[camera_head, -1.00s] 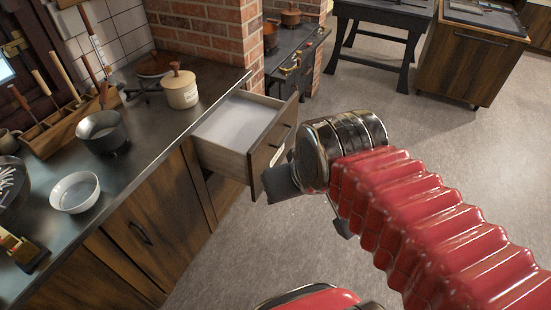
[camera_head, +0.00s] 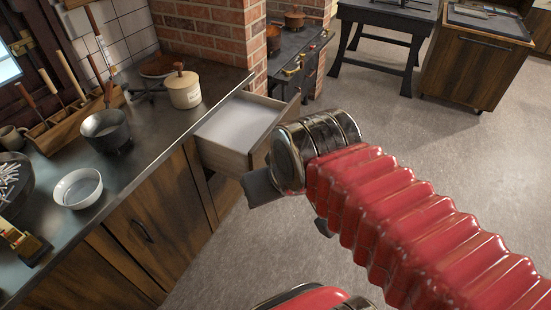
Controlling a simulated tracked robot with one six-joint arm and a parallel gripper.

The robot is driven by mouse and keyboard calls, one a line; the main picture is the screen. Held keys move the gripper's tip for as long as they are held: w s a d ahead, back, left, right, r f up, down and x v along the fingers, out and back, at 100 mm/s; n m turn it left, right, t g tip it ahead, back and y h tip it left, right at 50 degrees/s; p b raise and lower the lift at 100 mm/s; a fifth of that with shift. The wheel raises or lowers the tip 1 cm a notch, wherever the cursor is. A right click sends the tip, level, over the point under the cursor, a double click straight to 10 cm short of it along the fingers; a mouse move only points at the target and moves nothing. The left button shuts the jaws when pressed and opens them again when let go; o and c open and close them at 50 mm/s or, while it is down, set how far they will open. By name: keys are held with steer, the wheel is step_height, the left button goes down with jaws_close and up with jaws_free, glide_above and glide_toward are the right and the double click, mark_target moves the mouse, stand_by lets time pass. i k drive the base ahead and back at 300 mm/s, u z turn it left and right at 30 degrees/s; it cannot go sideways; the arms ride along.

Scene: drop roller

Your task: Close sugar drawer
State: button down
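The drawer (camera_head: 240,123) stands pulled out from under the counter, with a pale, empty-looking inside and a dark wood front (camera_head: 262,150). My arm covers much of that front, including its handle and any label. My gripper (camera_head: 291,207) is in front of the drawer's front, at its lower part. One dark finger is at the left and the other shows at the lower right, wide apart, so it looks open. Nothing shows between the fingers. I cannot tell whether the gripper touches the drawer.
The counter (camera_head: 150,140) above holds a lidded cream pot (camera_head: 185,90), a dark pot (camera_head: 106,131), a white bowl (camera_head: 77,188) and a utensil rack (camera_head: 62,128). A brick pillar (camera_head: 225,45) and stove (camera_head: 295,60) stand beyond the drawer. Open floor (camera_head: 430,130) lies to the right.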

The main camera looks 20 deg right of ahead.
mark_target(235, 142)
steer(key=i, duration=1)
